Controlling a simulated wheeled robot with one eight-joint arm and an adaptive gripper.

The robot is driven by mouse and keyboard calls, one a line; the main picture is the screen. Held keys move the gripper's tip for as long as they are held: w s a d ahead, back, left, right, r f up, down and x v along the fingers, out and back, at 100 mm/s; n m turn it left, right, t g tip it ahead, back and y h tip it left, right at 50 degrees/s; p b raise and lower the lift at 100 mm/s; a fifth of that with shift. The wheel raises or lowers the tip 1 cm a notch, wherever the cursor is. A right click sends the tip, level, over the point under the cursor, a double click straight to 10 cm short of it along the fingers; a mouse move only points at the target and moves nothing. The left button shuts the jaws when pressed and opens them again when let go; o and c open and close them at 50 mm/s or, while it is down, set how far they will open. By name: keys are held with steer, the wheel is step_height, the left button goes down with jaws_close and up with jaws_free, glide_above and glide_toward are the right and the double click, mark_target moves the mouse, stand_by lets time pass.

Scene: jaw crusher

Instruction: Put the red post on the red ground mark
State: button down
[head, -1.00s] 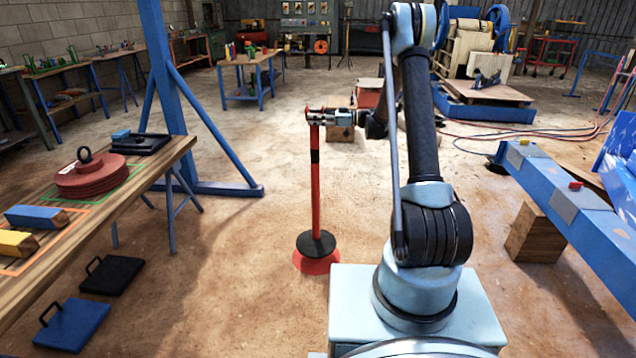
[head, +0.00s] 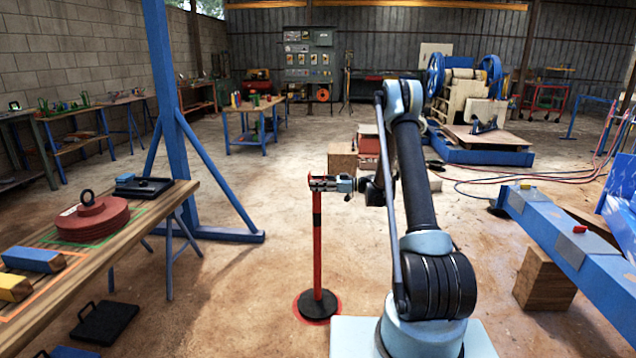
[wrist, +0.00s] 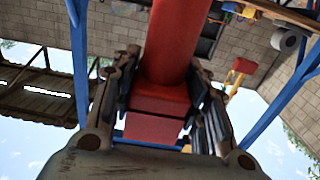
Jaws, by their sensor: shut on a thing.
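The red post (head: 318,250) stands upright with a black band and a round black base (head: 318,304). The base is over the red ground mark (head: 299,306), which shows as a thin red rim around it. The base looks to be on the floor, though any small gap is hard to tell. My gripper (head: 325,183) is shut on the post near its top. In the wrist view, the post (wrist: 175,45) runs between the two fingers of my gripper (wrist: 158,95).
A wooden workbench (head: 110,245) with red discs (head: 92,218) stands at the left, beside a blue steel column (head: 165,100). A blue beam (head: 570,235) on a wooden block (head: 543,280) lies at the right. The floor around the post is clear.

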steer(key=shift+f, duration=0.7)
steer(key=c, duration=0.9)
jaws_free()
steer(key=shift+c, duration=0.2)
